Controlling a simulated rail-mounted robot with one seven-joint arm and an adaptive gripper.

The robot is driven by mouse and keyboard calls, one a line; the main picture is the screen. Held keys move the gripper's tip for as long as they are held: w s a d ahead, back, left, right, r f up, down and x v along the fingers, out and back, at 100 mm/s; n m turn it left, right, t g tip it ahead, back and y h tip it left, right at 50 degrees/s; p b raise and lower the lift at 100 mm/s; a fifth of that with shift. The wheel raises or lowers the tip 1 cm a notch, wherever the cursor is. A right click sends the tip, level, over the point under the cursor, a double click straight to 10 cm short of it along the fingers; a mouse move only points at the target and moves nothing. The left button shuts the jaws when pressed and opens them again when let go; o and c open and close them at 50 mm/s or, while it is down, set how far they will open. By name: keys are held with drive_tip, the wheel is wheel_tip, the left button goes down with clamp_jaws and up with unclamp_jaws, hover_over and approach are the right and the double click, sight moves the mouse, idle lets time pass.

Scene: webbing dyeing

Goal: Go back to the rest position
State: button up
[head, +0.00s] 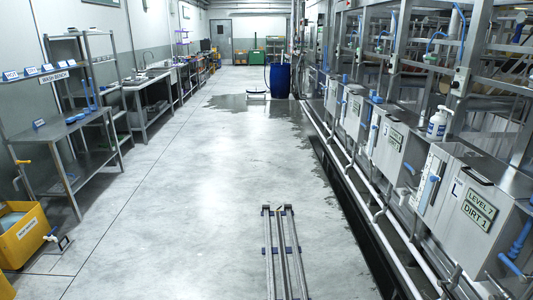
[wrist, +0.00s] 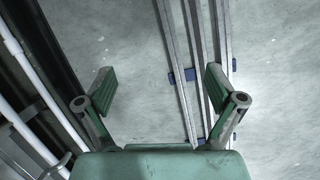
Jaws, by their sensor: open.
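My gripper (wrist: 158,88) shows in the wrist view with its two green-padded fingers spread wide apart. It is open, and nothing is between the fingers. Below it are the bare concrete floor and the metal rail (wrist: 182,75), which runs past the right finger. The rail also shows in the head view (head: 281,250) at the bottom middle. My gripper and arm do not show in the head view.
Shelves, a wash bench (head: 75,128) and a yellow bin (head: 22,238) stand left. A blue barrel (head: 280,80) stands far back.

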drive_tip(key=s+a+f+n+g, duration=0.1)
drive_tip(key=s+a, duration=0.4)
drive_tip(key=s, duration=0.5)
drive_tip(key=s+a+f+n+g, duration=0.1)
drive_tip(key=s+a+f+g, duration=0.1)
drive_tip(key=s, duration=0.8)
drive_tip(key=a+f, duration=0.1)
drive_tip(key=a, duration=0.1)
drive_tip(key=shift+s+a+f+g+p, duration=0.2)
drive_tip(key=shift+s+a+g+p, duration=0.05)
drive_tip(key=shift+a+g+p, duration=0.15)
